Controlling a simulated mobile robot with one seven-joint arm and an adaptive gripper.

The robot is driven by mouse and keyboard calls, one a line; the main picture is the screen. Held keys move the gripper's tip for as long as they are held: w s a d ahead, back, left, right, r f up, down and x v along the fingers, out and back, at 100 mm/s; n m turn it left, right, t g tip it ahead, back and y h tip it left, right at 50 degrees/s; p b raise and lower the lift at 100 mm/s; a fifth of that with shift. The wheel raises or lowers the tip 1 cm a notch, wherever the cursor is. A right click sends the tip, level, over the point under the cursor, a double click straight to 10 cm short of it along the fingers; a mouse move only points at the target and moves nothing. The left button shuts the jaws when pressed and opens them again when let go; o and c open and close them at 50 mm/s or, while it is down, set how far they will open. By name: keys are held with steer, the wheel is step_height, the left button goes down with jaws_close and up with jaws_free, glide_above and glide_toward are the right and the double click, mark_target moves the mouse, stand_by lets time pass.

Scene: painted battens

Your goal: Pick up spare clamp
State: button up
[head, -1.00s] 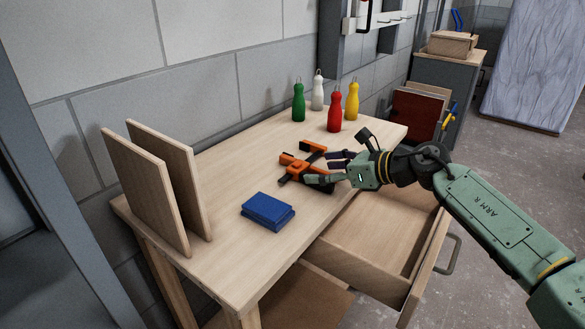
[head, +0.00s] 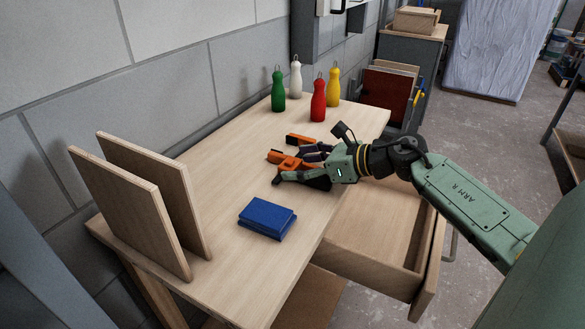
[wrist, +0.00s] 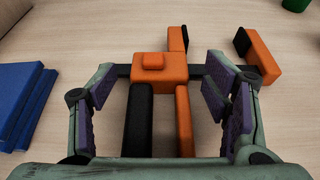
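The spare clamp (head: 287,160) is orange and black and lies on the wooden bench top. In the wrist view its orange body (wrist: 160,72) sits between my fingers, with a dark bar running across. An orange and a black grip (wrist: 138,120) point toward my palm, and two orange jaws with black pads lie on the far side. My gripper (head: 301,164) is open at the clamp, its purple-padded fingers (wrist: 160,90) on either side of the body with gaps. In the head view my fingers hide part of the clamp.
A blue stack (head: 267,217) lies near the clamp, toward the front. Green (head: 278,92), white (head: 296,80), red (head: 318,102) and yellow (head: 333,84) bottle shapes stand at the back. Two upright boards (head: 135,205) stand at the left. An open drawer (head: 375,235) is below my arm.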

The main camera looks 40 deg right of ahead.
steer(key=c, duration=1.4)
steer(key=shift+w, duration=0.1)
steer(key=shift+c, duration=0.5)
steer(key=shift+r, duration=0.15)
